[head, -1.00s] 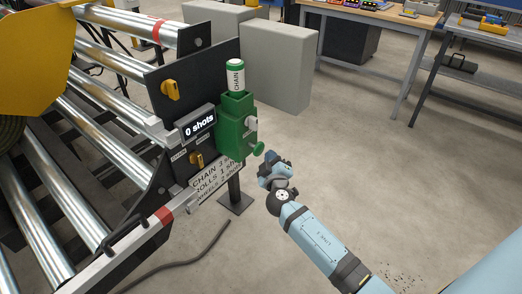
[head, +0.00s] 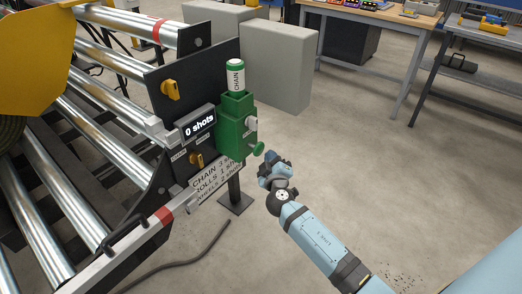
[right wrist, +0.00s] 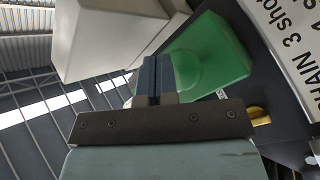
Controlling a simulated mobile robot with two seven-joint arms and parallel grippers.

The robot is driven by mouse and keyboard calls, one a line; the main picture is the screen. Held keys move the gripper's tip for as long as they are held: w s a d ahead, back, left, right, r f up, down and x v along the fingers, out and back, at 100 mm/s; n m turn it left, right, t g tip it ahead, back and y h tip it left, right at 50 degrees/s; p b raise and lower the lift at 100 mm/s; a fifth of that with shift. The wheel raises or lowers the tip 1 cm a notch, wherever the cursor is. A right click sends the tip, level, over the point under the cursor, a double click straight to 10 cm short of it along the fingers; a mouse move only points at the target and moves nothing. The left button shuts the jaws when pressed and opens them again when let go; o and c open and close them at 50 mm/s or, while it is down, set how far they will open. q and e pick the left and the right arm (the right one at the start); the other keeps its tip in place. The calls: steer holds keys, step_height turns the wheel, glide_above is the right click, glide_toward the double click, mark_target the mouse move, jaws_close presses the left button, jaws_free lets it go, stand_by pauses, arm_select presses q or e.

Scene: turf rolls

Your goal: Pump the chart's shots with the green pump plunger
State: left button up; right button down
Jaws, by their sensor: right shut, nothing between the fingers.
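The green pump (head: 232,133) stands on a post at the machine's side plate, with a green-and-white canister marked CHAIN (head: 236,76) on top. Its green plunger (head: 257,148) has a round knob that sticks out on the right. The counter (head: 199,125) reads "0 shots". The chart (head: 215,184) below lists CHAIN 3, ROLLS 1 and WHEELS 2. My right gripper (head: 268,157) is shut and empty, just beside the plunger knob. In the right wrist view its fingers (right wrist: 157,72) overlap the green pump (right wrist: 215,52); contact cannot be told. My left gripper is out of view.
A yellow knob (head: 171,90) and a yellow lever (head: 196,160) are on the dark plate. Metal rollers (head: 86,172) fill the left. Grey blocks (head: 276,66) stand behind. A dark hose (head: 180,264) lies on the floor. Open floor lies right of the pump.

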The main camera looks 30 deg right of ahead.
mark_target(263, 150)
steer(key=shift+w, duration=0.1)
steer(key=shift+w+a+b, duration=0.15)
steer(key=shift+w+b, duration=0.15)
steer(key=shift+b, duration=0.1)
steer(key=shift+w+a+r+b, duration=0.1)
steer(key=shift+w+a+b, duration=0.2)
steer(key=shift+w+b, duration=0.3)
steer(key=shift+w+a+b, duration=0.25)
steer(key=shift+w+b, duration=0.25)
steer(key=shift+w, duration=0.1)
stand_by(1.5)
steer(key=shift+s, duration=0.15)
stand_by(0.3)
steer(key=s, duration=0.1)
steer(key=s+d, duration=0.1)
steer(key=s+b, duration=0.1)
steer(key=shift+d+f, duration=0.2)
steer(key=shift+f, duration=0.1)
